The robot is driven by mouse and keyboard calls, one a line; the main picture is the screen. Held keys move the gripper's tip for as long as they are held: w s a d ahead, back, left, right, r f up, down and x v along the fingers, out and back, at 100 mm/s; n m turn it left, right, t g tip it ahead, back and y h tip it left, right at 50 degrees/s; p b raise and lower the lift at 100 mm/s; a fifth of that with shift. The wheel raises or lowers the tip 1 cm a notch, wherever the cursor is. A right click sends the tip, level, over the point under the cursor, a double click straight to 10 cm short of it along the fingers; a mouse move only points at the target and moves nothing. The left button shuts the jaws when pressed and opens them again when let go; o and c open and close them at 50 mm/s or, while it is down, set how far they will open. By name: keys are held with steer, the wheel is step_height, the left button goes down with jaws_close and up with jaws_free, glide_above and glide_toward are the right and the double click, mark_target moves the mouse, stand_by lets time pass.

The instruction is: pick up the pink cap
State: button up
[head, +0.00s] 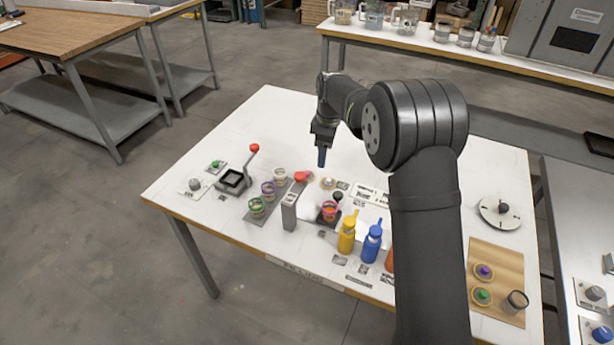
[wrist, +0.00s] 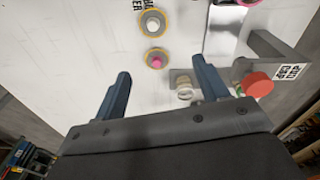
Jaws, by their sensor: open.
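The pink cap (wrist: 157,62) sits in a tan ring on the white table in the wrist view. It appears between and just beyond the tips of my gripper's two blue fingers (wrist: 161,67). The fingers are apart with nothing held between them. In the head view my gripper (head: 322,162) points down above the table, with its fingertips clear of the surface.
A white cap (wrist: 152,23) in a similar ring is beside the pink one. A grey stand with a red knob (wrist: 257,84) is at the right. In the head view, several jars and a yellow bottle (head: 347,234) stand toward the table's front. The table's back left is clear.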

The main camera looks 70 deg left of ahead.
mark_target(307, 173)
steer(key=s+a+r+m, duration=0.2)
steer(key=a+r+m, duration=0.1)
steer(key=r+m, duration=0.15)
steer(key=shift+g, duration=0.3)
steer(key=f, duration=0.5)
steer(key=a+f, duration=0.1)
steer(key=f, duration=0.5)
steer(key=s+a+f, duration=0.1)
steer(key=f, duration=0.4)
steer(key=shift+s+a+f, duration=0.1)
steer(key=shift+a+f, duration=0.05)
steer(key=shift+f, duration=0.1)
steer(key=c, duration=1)
